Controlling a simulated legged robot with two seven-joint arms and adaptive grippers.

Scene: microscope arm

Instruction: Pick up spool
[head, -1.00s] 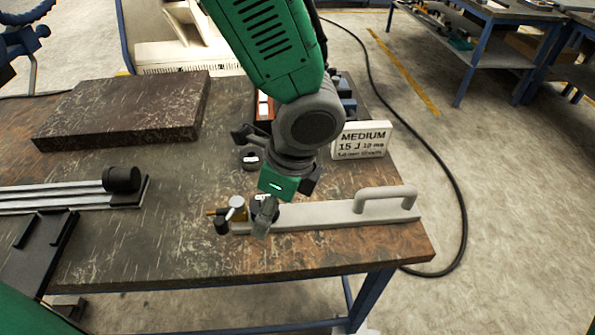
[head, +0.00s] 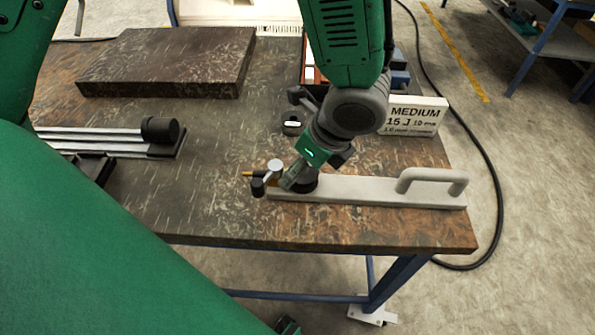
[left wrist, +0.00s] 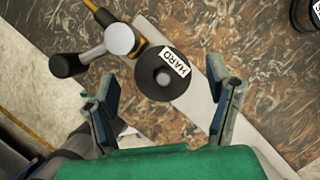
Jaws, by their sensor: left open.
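The black spool (left wrist: 160,74) has a white label reading HARD and a hole in its top. It sits on the grey plate (left wrist: 200,62) near the plate's knob end. In the head view the spool (head: 306,185) is partly covered by my gripper. My left gripper (head: 291,181) is low over this end of the plate. In the left wrist view my left gripper (left wrist: 165,98) is open, its fingers apart, with the spool just beyond and between them. No contact with the spool shows. My right gripper is not in view.
A pale round knob (head: 275,168) on a dark fitting stands close left of the spool. A raised handle (head: 432,177) is at the plate's right end. Behind are another labelled spool (head: 291,124) and a MEDIUM sign (head: 416,115). A dark slab (head: 165,62) lies back left.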

